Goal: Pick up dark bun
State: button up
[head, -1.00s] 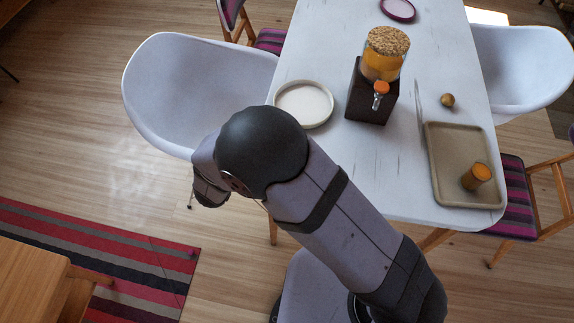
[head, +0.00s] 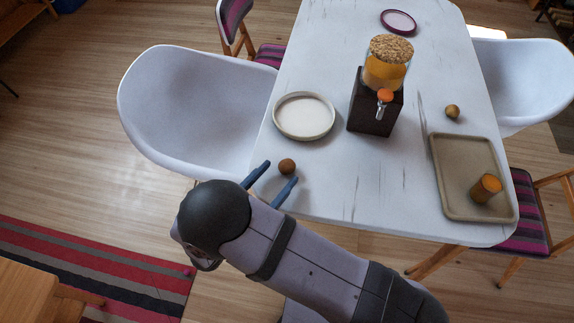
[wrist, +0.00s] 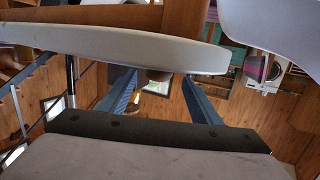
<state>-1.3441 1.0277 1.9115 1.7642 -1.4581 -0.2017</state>
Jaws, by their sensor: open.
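The dark bun (head: 287,166), a small brown ball, lies on the near left part of the white table (head: 360,185), close to its edge. My gripper (head: 281,172) is open, with its two blue fingers pointing toward the bun. In the head view the fingertips lie on either side of the bun, with a gap visible. In the wrist view a brown shape that looks like the bun (wrist: 158,75) shows between the fingers, against the table edge. Whether the fingers touch it cannot be told.
A pale round plate (head: 304,116) lies just beyond the bun. A dispenser on a dark block (head: 374,108) stands to the right. A lighter round item (head: 452,111), a tray (head: 450,205) and an orange-topped cylinder (head: 485,188) are further right. A white chair (head: 190,105) is at left.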

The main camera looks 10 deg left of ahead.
aim_at(282, 171)
jog(key=shift+p+x, duration=0.75)
jog(key=shift+x, duration=1.85)
jog(key=shift+c, duration=0.6)
jog(key=c, duration=1)
